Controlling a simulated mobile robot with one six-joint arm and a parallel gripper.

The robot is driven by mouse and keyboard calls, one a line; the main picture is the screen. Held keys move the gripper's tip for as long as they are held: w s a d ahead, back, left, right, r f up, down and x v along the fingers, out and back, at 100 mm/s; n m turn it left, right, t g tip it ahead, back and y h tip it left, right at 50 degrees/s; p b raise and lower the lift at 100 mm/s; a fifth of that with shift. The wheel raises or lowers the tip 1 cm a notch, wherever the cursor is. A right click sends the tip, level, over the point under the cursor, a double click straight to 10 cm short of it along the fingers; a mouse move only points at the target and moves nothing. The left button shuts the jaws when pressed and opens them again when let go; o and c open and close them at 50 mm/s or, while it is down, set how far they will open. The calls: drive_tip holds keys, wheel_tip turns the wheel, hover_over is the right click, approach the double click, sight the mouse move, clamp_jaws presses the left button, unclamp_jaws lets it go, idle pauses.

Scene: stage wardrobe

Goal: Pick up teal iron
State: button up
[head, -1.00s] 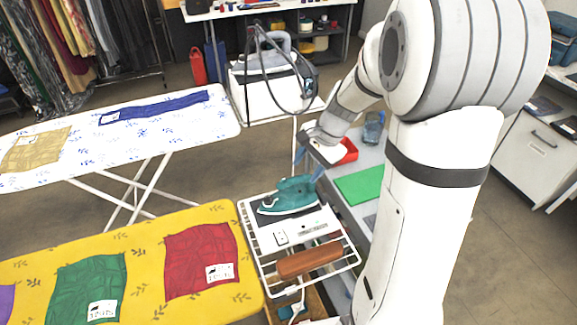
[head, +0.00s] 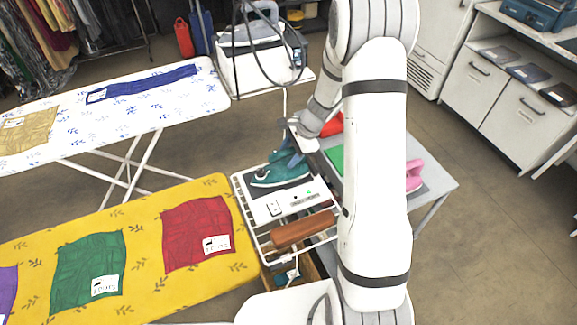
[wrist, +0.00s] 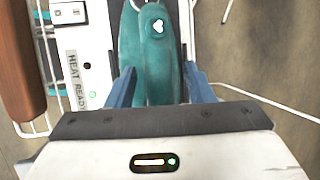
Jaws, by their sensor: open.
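The teal iron (head: 281,174) rests on the white wire rack (head: 247,213) at the end of the yellow ironing board. In the wrist view the iron's teal body (wrist: 156,58) runs between my two blue fingers. My gripper (wrist: 162,88) is open, with one finger on each side of the iron; I cannot tell whether either touches it. In the head view my gripper (head: 289,148) is at the iron's far right side, partly covering it.
A brown wooden block (head: 303,230) and a white panel (head: 290,201) lie beside the iron on the rack. A pink iron (head: 414,175) shows behind my arm on the grey table (head: 437,184). The yellow board (head: 145,245) carries folded cloths.

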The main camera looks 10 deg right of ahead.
drive_tip(key=shift+a+f, duration=0.15)
drive_tip(key=shift+f, duration=0.15)
drive_tip(key=shift+c, duration=0.3)
clamp_jaws()
